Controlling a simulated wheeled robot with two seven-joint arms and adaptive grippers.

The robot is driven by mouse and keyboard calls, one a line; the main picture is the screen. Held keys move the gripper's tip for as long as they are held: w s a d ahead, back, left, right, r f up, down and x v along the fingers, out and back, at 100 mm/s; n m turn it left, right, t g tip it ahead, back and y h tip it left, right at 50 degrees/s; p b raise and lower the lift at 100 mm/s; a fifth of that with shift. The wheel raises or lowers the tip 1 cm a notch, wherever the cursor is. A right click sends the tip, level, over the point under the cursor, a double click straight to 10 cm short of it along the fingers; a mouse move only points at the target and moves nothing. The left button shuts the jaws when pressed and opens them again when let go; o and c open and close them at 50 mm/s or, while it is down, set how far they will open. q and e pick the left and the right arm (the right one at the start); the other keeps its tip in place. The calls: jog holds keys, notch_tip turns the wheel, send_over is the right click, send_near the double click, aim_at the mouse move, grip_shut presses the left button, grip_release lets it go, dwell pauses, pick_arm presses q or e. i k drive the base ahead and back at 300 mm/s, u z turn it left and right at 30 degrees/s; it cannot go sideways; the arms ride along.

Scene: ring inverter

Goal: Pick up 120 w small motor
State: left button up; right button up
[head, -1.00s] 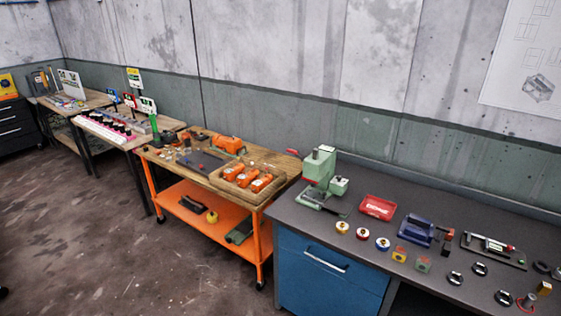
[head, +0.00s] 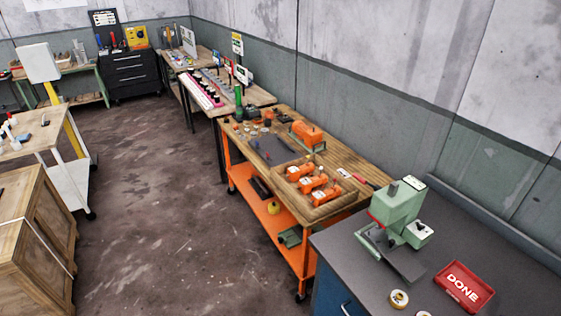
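Several orange motors lie in a wooden tray (head: 333,208) on the orange-framed wooden workbench (head: 352,158) in the middle of the head view. One orange motor (head: 326,195) is at the tray's near end, and others sit beside it toward the back. A larger orange machine (head: 307,133) stands behind them on the same bench. I cannot read any wattage, so I cannot tell which is the 120 W small motor. Neither of my grippers is in view.
A grey-topped bench at the right holds a green press (head: 398,205) and a red DONE tray (head: 464,287). A wooden crate (head: 35,245) and a table (head: 35,140) stand at the left. Open floor (head: 150,190) lies between them and the benches.

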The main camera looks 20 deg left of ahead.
aim_at(293, 173)
jog(key=u, duration=0.15)
jog(key=i, duration=0.2)
jog(key=u, duration=0.1)
jog(key=k, duration=1.1)
jog(key=u, duration=0.75)
jog(key=i, duration=1.55)
jog(key=z, duration=0.7)
